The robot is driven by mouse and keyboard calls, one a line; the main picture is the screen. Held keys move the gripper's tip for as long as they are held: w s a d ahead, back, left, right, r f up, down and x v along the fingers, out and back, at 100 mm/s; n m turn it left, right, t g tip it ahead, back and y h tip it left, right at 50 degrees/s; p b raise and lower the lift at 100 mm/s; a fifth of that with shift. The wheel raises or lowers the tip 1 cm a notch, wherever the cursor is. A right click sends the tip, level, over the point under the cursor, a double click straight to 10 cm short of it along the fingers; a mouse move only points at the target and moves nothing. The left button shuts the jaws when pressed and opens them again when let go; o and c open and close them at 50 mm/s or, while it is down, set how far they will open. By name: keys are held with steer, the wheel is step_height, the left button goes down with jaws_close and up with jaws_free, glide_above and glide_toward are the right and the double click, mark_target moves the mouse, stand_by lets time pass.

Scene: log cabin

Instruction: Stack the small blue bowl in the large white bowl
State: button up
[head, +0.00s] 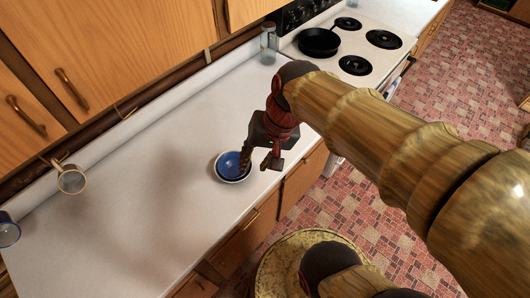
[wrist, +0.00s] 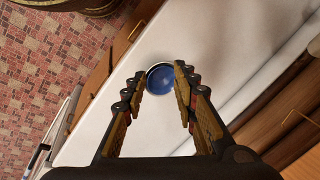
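The small blue bowl (head: 229,163) sits inside the large white bowl (head: 234,182) on the white counter, near its front edge. Only a pale rim of the white bowl shows around the blue one. In the wrist view the blue bowl (wrist: 161,79) appears between and beyond my fingertips, with a thin pale rim around it. My gripper (head: 259,168) is open and empty, just right of and above the bowls in the head view. One finger overlaps the right side of the bowls there. In the wrist view the fingers (wrist: 159,75) are spread wide apart.
A clear jar (head: 268,48) stands at the counter's far end beside the stove (head: 375,22), which has a black pan (head: 319,41) on it. A mug (head: 71,180) and a dark blue cup (head: 8,231) are at left. The middle of the counter (head: 150,170) is clear.

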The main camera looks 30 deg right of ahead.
step_height(320, 180, up, 6)
steer(key=s+d+n+t+h, duration=0.1)
steer(key=s+n+t+h, duration=0.1)
steer(key=n, duration=0.3)
steer(key=shift+s+d+f+n+t, duration=0.15)
steer(key=shift+s+f+n+t, duration=0.1)
steer(key=shift+n+t, duration=0.25)
step_height(320, 180, down, 9)
steer(key=b, duration=0.9)
steer(key=shift+f, duration=0.15)
